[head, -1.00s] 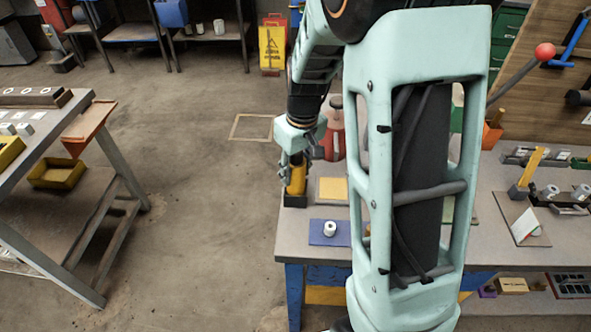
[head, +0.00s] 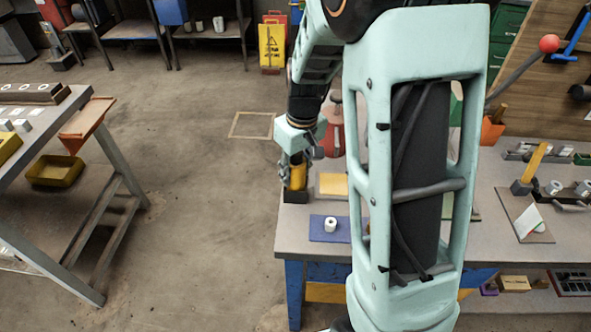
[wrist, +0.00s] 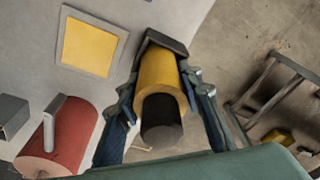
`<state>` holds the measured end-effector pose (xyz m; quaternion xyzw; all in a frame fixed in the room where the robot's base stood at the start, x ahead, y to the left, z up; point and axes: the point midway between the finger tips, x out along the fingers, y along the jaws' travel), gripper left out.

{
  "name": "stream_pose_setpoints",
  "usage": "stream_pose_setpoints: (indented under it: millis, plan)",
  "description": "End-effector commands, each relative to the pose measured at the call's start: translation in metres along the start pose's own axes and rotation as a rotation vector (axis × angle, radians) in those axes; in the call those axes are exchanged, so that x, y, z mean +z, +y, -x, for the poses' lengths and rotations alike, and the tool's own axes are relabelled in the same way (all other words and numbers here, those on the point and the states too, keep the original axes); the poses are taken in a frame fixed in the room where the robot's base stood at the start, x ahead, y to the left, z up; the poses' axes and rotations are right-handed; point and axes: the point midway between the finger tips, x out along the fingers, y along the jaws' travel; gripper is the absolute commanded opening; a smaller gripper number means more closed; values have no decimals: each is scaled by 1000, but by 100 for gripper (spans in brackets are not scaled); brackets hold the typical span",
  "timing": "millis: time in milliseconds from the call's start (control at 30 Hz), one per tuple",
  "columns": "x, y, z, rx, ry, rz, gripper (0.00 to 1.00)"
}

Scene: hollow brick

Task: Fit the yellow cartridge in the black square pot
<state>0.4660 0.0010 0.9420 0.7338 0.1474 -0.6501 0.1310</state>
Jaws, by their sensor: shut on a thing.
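The black square pot (head: 294,196) is on the bench directly below the cartridge. In the wrist view the pot's walls (wrist: 165,40) show around the cartridge's far end. That lower end is hidden, so I cannot tell how deep it sits.
A red cylinder with a grey handle (wrist: 62,140) stands close to my gripper. Open floor lies left of the bench.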

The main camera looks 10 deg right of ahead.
Motion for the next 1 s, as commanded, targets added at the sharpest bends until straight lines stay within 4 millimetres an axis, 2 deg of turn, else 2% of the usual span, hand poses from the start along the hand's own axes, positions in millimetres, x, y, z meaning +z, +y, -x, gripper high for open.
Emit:
stream_pose_setpoints:
  millis: [767,800,967,1000]
  plan:
    - [2,0,-14,0,1,0,0]
    - [1,0,-14,0,1,0,36]
    - [2,0,-14,0,-1,0,53]
    - [2,0,-14,0,-1,0,54]
